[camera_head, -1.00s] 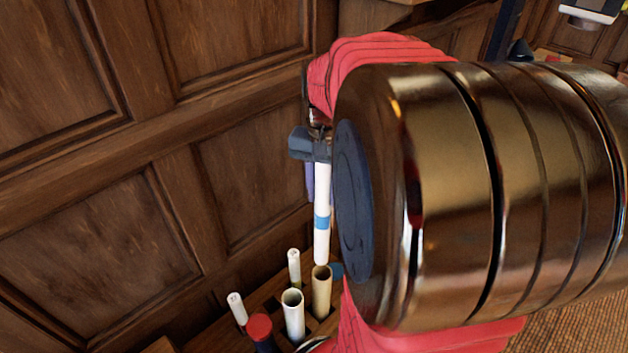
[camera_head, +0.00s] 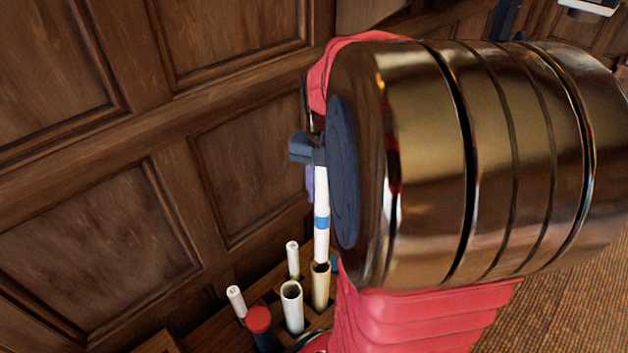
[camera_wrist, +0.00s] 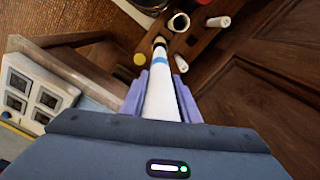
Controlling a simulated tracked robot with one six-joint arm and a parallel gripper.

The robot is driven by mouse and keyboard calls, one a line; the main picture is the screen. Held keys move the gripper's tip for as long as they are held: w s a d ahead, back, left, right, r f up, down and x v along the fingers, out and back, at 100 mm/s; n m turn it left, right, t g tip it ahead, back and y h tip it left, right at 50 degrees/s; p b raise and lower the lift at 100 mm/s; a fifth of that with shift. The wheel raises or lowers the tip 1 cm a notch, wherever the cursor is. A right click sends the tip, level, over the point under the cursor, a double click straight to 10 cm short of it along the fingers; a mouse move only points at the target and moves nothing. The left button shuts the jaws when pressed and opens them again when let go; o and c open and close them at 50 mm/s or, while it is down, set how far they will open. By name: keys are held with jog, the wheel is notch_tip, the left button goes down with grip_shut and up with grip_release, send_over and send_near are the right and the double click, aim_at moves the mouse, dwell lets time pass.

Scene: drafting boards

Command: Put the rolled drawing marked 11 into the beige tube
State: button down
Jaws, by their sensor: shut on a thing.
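My gripper (camera_head: 316,170) is shut on a white rolled drawing (camera_head: 321,240) with a blue band, held upright. In the wrist view the roll (camera_wrist: 161,95) runs away between two purple finger pads. No number shows on it. The beige tube (camera_head: 320,290) stands upright directly below the roll in the rack. The roll's lower end is at the tube's mouth; I cannot tell how far inside it is. My arm hides part of the gripper in the head view.
A wider white tube (camera_head: 292,308) stands left of the beige tube. Two thin white rolls (camera_head: 293,260) (camera_head: 236,302) and a red-capped dark tube (camera_head: 259,322) are also in the wooden rack (camera_head: 212,332). A panelled wooden wall (camera_head: 100,230) rises close behind.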

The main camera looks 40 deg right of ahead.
aim_at(322, 206)
jog(key=shift+f, duration=9.1)
jog(key=c, duration=1.3)
grip_release()
jog(key=shift+r, duration=0.1)
notch_tip(322, 206, up, 14)
jog(key=shift+f, duration=0.2)
